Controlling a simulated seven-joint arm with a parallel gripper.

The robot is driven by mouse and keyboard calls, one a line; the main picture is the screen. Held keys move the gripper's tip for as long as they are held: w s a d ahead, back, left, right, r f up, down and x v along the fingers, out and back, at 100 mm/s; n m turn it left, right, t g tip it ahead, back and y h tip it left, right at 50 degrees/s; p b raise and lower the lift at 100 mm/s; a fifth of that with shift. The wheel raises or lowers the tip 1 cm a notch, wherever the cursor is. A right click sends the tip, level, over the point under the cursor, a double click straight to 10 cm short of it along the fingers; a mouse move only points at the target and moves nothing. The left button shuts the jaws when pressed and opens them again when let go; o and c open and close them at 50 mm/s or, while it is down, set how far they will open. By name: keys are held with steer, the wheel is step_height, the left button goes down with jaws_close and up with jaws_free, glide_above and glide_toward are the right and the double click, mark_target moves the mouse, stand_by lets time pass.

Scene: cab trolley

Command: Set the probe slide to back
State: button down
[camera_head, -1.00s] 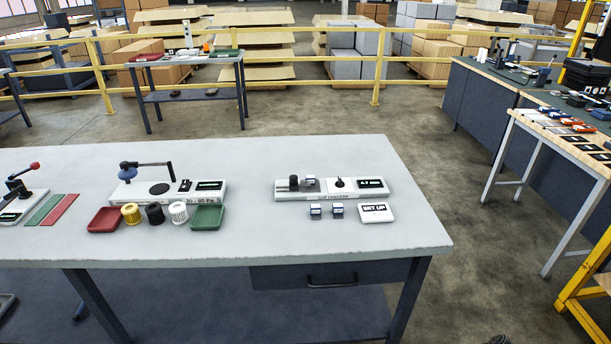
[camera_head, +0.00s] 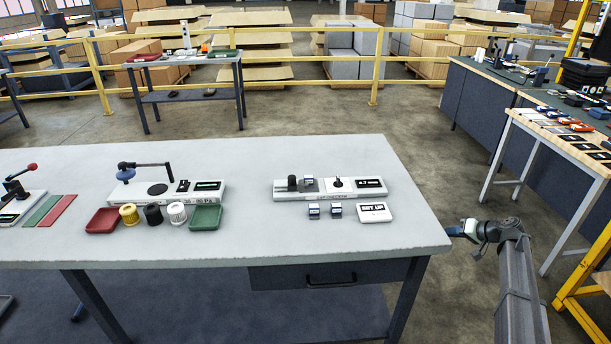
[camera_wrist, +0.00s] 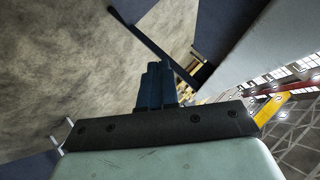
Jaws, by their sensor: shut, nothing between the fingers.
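A long pale gauge base (camera_head: 330,195) stands on the right part of the grey bench. On its left half is a grey section with a dark round post (camera_head: 292,183) and a small block (camera_head: 308,181). On its right half are a small dark upright piece (camera_head: 338,183) and a black display (camera_head: 370,183). I cannot tell which part is the probe slide or its setting. My gripper (camera_head: 451,231) is beside the bench's right front corner, apart from the base. In the wrist view my gripper's dark fingers (camera_wrist: 156,88) are together and empty.
Two small blocks (camera_head: 314,211) and a white "SET UP" plate (camera_head: 375,212) lie in front of the base. To the left stand another device (camera_head: 150,192), a red tray (camera_head: 103,220), several spools and a green tray (camera_head: 205,217). The bench (camera_head: 300,235) is bare along its front.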

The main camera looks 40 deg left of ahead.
mark_target(292, 182)
steer(key=w+a+r+n+y, duration=0.2)
steer(key=w+a+r, duration=0.2)
steer(key=a+r, duration=0.6)
steer(key=s+a+r+n+g+h, duration=0.1)
steer(key=s+a+r, duration=0.3)
steer(key=s+a, duration=0.4)
steer(key=s+a+r+g+h, duration=0.1)
steer(key=s+a+r, duration=0.3)
steer(key=s+a, duration=0.4)
steer(key=s+a+r+n+g+h, duration=0.1)
steer(key=s+a+r+h, duration=0.1)
steer(key=s+a+r, duration=0.3)
steer(key=s+a, duration=0.3)
steer(key=a, duration=0.3)
steer(key=shift+s+a+n+h, duration=0.2)
steer(key=shift+a+n+h, duration=0.1)
steer(key=shift+a+h, duration=0.1)
steer(key=x, duration=1)
steer(key=shift+r, duration=0.1)
steer(key=shift+s+a, duration=0.75)
steer(key=shift+s, duration=0.05)
steer(key=shift+s+a, duration=0.6)
steer(key=shift+a, duration=0.05)
